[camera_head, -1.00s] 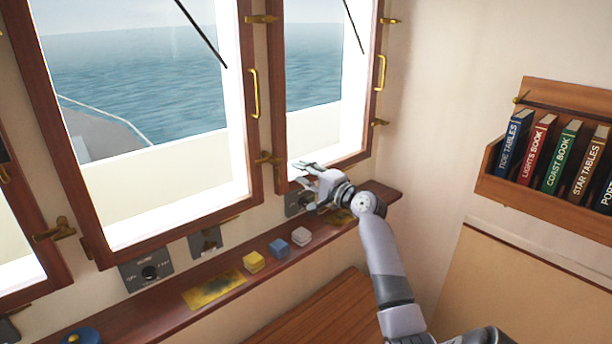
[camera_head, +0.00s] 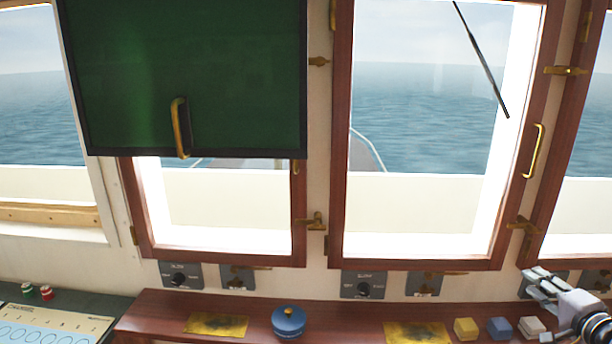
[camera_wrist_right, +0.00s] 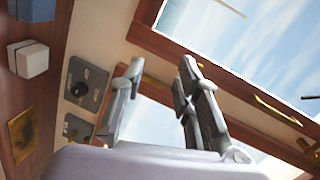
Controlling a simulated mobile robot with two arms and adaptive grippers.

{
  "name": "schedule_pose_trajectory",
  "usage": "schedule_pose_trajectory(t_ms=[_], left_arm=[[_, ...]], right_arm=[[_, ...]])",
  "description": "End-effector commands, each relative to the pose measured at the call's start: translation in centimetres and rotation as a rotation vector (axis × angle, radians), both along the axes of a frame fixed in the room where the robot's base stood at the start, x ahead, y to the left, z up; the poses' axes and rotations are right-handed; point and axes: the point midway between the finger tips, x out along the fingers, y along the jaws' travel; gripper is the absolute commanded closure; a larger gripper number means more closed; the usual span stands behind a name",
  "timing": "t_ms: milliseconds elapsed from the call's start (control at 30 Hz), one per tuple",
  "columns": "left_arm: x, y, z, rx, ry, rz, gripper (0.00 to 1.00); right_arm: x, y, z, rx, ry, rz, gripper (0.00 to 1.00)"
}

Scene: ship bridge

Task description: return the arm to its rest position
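My right gripper (camera_head: 537,284) is at the lower right edge of the head view, just above the wooden ledge and beside the white block. In the right wrist view its two fingers (camera_wrist_right: 158,78) stand apart with nothing between them, so it is open and empty. Most of my right arm is outside the head view. My left arm and gripper do not show.
On the ledge (camera_head: 350,312) are a yellow block (camera_head: 466,328), a blue block (camera_head: 499,328), a white block (camera_head: 532,326), a blue lidded pot (camera_head: 288,321) and brass plates (camera_head: 415,332). Window frames and a green panel (camera_head: 190,75) stand behind.

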Motion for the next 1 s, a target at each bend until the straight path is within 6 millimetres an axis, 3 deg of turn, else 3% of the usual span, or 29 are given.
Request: schedule_pose_trajectory(t_ms=[33, 167, 300, 433, 633, 1000], left_arm=[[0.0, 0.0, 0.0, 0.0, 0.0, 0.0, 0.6], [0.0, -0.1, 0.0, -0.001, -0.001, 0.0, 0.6], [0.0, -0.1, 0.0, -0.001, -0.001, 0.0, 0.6], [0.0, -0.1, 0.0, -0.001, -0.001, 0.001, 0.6], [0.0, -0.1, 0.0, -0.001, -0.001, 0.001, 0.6], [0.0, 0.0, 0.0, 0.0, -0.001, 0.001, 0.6]], right_arm=[[-0.5, 2.8, -2.8, -0.075, 0.077, 0.052, 0.7], [-3.1, 9.6, -9.6, -0.305, 0.274, 0.209, 0.7], [-8.0, 16.6, -16.1, -0.546, 0.462, 0.403, 0.7], [-13.9, 22.2, -20.5, -0.751, 0.603, 0.592, 0.7], [-21.0, 27.2, -23.0, -0.952, 0.721, 0.796, 0.7], [-30.6, 32.2, -23.0, -1.153, 0.833, 1.046, 0.7]])
